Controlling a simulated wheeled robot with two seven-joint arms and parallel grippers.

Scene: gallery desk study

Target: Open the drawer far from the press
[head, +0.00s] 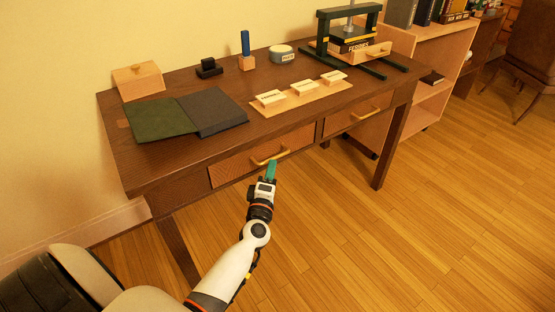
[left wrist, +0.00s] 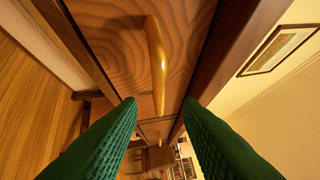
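The press (head: 348,34), a dark green frame, stands at the desk's back right. The left drawer (head: 232,166), farther from the press, has a wood-grain front and a brass bar handle (head: 270,158); it looks closed. The right drawer (head: 357,113), under the press side, also looks closed. My left gripper (head: 271,168) is just in front of the left drawer's handle. In the left wrist view its green fingers (left wrist: 160,103) are apart, with the handle (left wrist: 157,62) ahead and lined up with the gap. I cannot tell if they touch it. My right gripper is out of view.
On the desk (head: 155,165) are an open green folder (head: 185,113), a wooden box (head: 138,81), a card board (head: 298,95), a blue-handled tool (head: 246,52) and a round tin (head: 281,54). A bookshelf (head: 435,75) stands at right. The floor in front is clear.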

